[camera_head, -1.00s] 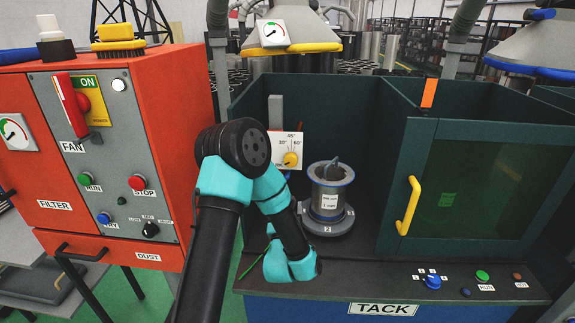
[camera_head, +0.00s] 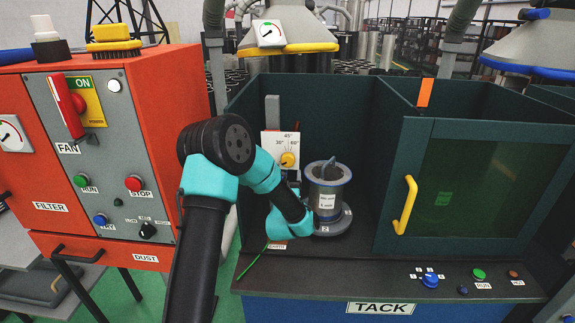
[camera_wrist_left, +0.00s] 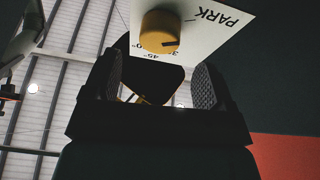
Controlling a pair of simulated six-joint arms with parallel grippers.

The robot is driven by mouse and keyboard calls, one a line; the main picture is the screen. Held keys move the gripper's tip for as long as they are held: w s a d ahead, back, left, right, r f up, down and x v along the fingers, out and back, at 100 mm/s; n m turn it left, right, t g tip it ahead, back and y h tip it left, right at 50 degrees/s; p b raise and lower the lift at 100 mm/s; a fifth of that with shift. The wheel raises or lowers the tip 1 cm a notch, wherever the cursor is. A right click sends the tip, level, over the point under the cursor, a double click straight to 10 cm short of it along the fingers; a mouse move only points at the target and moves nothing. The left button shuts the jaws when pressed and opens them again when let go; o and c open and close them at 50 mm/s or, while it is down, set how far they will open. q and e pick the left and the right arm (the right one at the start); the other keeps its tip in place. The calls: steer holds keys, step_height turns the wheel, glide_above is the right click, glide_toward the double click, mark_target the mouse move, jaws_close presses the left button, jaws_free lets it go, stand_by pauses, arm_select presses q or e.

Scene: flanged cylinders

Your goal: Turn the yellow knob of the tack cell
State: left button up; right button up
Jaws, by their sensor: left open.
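The yellow knob (camera_head: 288,159) sits on a white angle plate (camera_head: 270,143) marked 30°, 45° and 60°, at the back left inside the tack cell (camera_head: 325,100). In the left wrist view the knob (camera_wrist_left: 160,31) is just beyond the fingertips, near the plate's "PARK" label. A dark line on its face points toward the right. My left gripper (camera_wrist_left: 160,82) is open, with its two padded fingers apart and nothing between them at the knob. In the head view my left wrist is low in front of the plate, and the fingers are hard to make out. My right gripper is not in view.
A flanged cylinder (camera_head: 327,192) stands on a round base just right of my left wrist. The cell's door (camera_head: 470,190) with a yellow handle (camera_head: 406,205) is to the right. A green rod (camera_head: 253,259) lies at the front left. The orange cabinet (camera_head: 175,140) stands left.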

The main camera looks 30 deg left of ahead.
mark_target(288, 163)
arm_select(q)
steer(key=shift+x, duration=2.75)
steer(key=shift+c, duration=0.3)
steer(key=c, duration=1.2)
steer(key=shift+c, duration=0.2)
